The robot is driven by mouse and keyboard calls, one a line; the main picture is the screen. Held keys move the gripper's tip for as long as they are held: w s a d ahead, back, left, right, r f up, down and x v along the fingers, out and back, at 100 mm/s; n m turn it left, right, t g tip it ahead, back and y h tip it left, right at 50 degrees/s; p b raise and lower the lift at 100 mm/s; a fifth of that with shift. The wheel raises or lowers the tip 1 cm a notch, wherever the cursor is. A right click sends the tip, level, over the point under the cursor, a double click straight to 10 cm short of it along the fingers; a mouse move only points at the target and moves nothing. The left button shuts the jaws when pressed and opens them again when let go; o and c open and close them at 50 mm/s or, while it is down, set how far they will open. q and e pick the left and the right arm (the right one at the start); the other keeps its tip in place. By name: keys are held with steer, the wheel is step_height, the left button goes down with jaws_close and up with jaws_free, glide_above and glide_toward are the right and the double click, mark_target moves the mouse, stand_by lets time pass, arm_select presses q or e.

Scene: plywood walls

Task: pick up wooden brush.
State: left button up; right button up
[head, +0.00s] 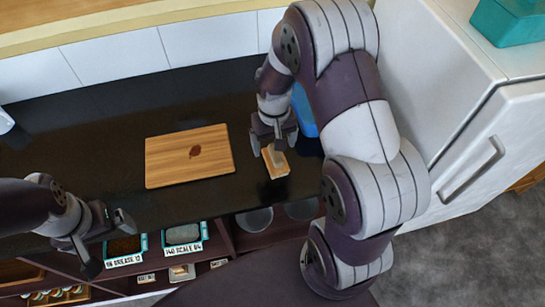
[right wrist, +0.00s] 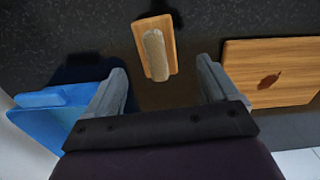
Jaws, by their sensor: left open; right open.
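The wooden brush (head: 276,163) lies on the black counter, a light wooden block with a pale handle-like bar on top. In the right wrist view the brush (right wrist: 155,48) sits ahead of and between the two open fingers, apart from both. My right gripper (head: 273,142) is open and empty, just above and behind the brush in the head view; its fingers also show in the right wrist view (right wrist: 164,90). My left gripper (head: 104,241) is open and empty at the lower left, by the counter's front edge, far from the brush.
A wooden board (head: 189,155) with a dark leaf mark lies left of the brush. A blue object (head: 304,111) stands close to my right gripper, partly hidden by my arm. A white fridge (head: 440,100) is at right. Labelled trays (head: 184,236) sit on shelves below the counter.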

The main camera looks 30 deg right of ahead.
mark_target(276, 159)
steer(key=f, duration=0.2)
steer(key=f+p, duration=0.1)
steer(key=f, duration=0.5)
steer(key=shift+d+p, duration=0.25)
steer(key=shift+p, duration=0.05)
steer(key=c, duration=1.1)
